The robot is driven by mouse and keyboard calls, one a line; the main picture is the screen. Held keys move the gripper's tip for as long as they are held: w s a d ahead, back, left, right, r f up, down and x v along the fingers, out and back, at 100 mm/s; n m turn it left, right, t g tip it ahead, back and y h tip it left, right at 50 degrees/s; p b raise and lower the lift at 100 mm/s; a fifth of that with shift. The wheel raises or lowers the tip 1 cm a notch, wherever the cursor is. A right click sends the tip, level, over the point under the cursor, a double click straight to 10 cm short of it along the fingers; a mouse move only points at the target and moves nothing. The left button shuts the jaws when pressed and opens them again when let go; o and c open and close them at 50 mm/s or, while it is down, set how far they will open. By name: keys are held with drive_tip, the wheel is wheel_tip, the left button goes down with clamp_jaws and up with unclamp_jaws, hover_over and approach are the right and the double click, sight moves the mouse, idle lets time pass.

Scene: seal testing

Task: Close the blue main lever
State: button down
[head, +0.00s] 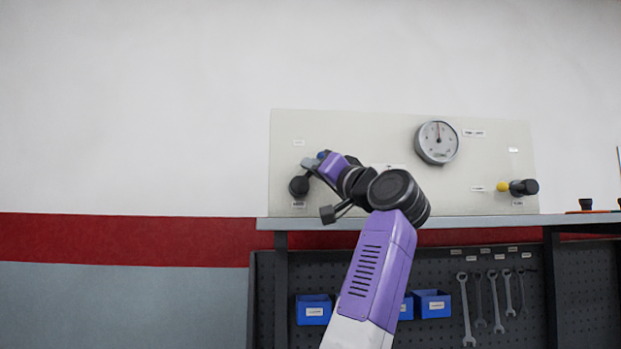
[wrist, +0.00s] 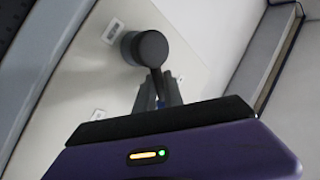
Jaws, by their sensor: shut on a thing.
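The blue main lever (head: 321,155) is on the left part of the pale panel, and only a small blue bit of it shows beside my gripper. A dark round valve body (head: 299,186) sits just below and left of it; it also shows in the wrist view (wrist: 150,47). My gripper (head: 309,164) is at the lever, its fingers shut on it. In the wrist view my gripper (wrist: 158,90) covers most of the lever, with a trace of blue between the fingers. The lever's exact angle is hidden.
A round gauge (head: 437,142) is on the panel (head: 400,125) right of my arm. A yellow-ended valve (head: 518,187) is at the panel's right. The bench shelf (head: 480,221) runs below. Blue bins (head: 313,309) and several wrenches (head: 466,309) are on the pegboard underneath.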

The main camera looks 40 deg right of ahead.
drive_tip(key=m+h, duration=0.2)
drive_tip(key=f+m+h+b, duration=0.1)
drive_tip(key=m, duration=0.2)
drive_tip(key=d+f+m+h+b, duration=0.1)
drive_tip(key=m+h, duration=0.1)
drive_tip(key=m, duration=0.1)
drive_tip(key=shift+s+d+t+h, duration=0.1)
drive_tip(key=shift+s+t+h, duration=0.2)
drive_tip(key=shift+s+t, duration=0.1)
drive_tip(key=m+h, duration=0.2)
drive_tip(key=m, duration=0.1)
drive_tip(key=f+m+g+h, duration=0.1)
drive_tip(key=m+h, duration=0.1)
drive_tip(key=m, duration=0.1)
drive_tip(key=f+m+g+h, duration=0.1)
drive_tip(key=m+h, duration=0.1)
drive_tip(key=shift+s+d+m, duration=0.15)
drive_tip(key=shift+d+m, duration=0.1)
drive_tip(key=shift+m, duration=0.45)
drive_tip(key=c, duration=1.7)
unclamp_jaws()
drive_tip(key=shift+c, duration=0.2)
drive_tip(key=b+v, duration=0.2)
drive_tip(key=v, duration=0.6)
